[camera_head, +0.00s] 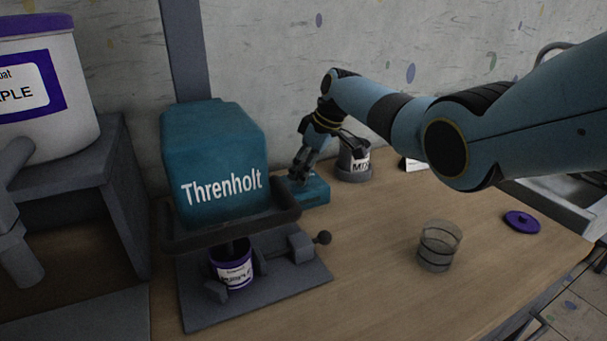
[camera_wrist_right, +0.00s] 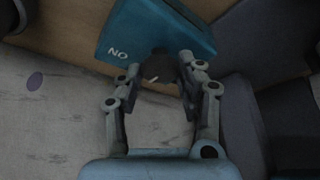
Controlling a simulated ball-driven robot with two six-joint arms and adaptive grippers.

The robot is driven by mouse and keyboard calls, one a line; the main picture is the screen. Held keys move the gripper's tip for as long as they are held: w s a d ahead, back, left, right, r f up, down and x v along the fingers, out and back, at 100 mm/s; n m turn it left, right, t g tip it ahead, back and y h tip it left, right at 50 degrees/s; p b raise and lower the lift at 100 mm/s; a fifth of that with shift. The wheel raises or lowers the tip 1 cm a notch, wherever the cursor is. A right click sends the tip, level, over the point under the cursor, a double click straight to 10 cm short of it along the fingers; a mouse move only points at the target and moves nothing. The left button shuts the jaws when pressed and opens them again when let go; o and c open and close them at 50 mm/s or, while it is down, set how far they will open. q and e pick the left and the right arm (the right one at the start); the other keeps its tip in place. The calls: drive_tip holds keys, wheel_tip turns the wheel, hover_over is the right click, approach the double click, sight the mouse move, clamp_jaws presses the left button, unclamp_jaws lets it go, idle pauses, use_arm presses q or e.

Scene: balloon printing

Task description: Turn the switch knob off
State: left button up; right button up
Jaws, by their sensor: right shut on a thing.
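The switch is a small teal box (camera_head: 315,193) beside the large teal machine marked "Threnholt" (camera_head: 215,160). In the right wrist view the switch box (camera_wrist_right: 150,22) carries white lettering, which shows upside down. The round dark switch knob (camera_wrist_right: 158,69) with a pale line on it sits at the box's edge. My right gripper (camera_wrist_right: 160,66) has its two fingers on either side of the knob, shut on it. In the head view the right gripper (camera_head: 299,172) reaches down onto the box and hides the knob. My left gripper is not in view.
A purple-labelled can (camera_head: 232,264) stands in the machine's base clamp. A dark labelled pot (camera_head: 353,160) stands right of the switch. A clear cup (camera_head: 438,246) and a purple lid (camera_head: 521,222) are on the wooden table (camera_head: 375,270). A large white tub (camera_head: 45,90) stands at left.

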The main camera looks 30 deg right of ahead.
drive_tip(key=shift+n+b, duration=0.3)
drive_tip(key=shift+n, duration=0.2)
drive_tip(key=o, duration=1.1)
drive_tip(key=shift+o, duration=0.2)
drive_tip(key=shift+r, duration=0.1)
drive_tip(key=v, duration=1.2)
drive_tip(key=shift+w+d, duration=0.15)
drive_tip(key=shift+w, duration=0.05)
